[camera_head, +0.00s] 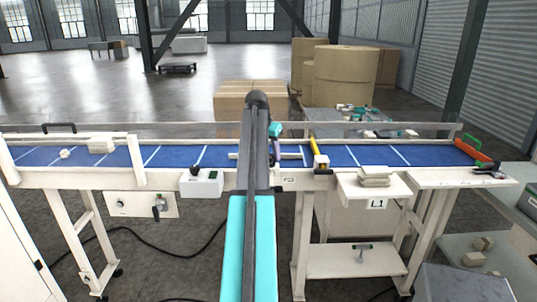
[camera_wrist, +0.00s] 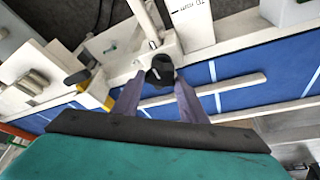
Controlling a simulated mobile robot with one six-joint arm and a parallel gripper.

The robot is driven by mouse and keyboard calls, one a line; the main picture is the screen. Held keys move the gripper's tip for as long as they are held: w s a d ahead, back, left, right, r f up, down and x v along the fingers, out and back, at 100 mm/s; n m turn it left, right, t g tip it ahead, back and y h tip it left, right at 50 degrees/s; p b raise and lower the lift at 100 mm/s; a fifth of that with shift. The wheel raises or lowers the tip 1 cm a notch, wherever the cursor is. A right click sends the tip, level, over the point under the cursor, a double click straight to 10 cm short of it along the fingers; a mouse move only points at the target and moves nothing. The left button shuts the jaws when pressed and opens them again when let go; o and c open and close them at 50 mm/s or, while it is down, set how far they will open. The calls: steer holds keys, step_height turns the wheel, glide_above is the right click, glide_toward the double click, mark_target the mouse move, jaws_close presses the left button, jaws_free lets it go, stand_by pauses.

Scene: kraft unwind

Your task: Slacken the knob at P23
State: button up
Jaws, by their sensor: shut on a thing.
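My gripper (camera_wrist: 158,86) is shut on a black knob (camera_wrist: 161,70) in the wrist view, with one purple-grey finger on each side of it. The knob has a pale line across its face and sits at the cream rail beside the blue conveyor belt (camera_wrist: 250,87). In the head view my gripper (camera_head: 275,147) is at the belt, right of the picture's middle, partly behind my arm. The knob cannot be made out there. No label reading P23 is legible in either view.
A yellow-and-black part (camera_head: 319,155) stands on the belt's near rail just right of my gripper. A white box with a dark knob (camera_head: 203,183) is to the left. A small shelf (camera_head: 372,188) holds stacked pale pieces. Kraft rolls (camera_head: 345,77) stand behind the belt.

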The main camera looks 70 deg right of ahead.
steer(key=shift+s+d+r+n, duration=0.1)
steer(key=shift+s+d+n, duration=0.2)
steer(key=shift+n, duration=0.1)
stand_by(1.1)
steer(key=o, duration=1.1)
steer(key=shift+s, duration=0.1)
steer(key=shift+c, duration=0.2)
steer(key=shift+w+a, duration=0.1)
steer(key=shift+w, duration=0.1)
steer(key=shift+w+a+r, duration=0.1)
steer(key=shift+a+r, duration=0.15)
steer(key=shift+r, duration=0.35)
steer(key=b+v, duration=0.3)
steer(key=v, duration=0.9)
steer(key=shift+s+r, duration=0.2)
steer(key=shift+a, duration=0.1)
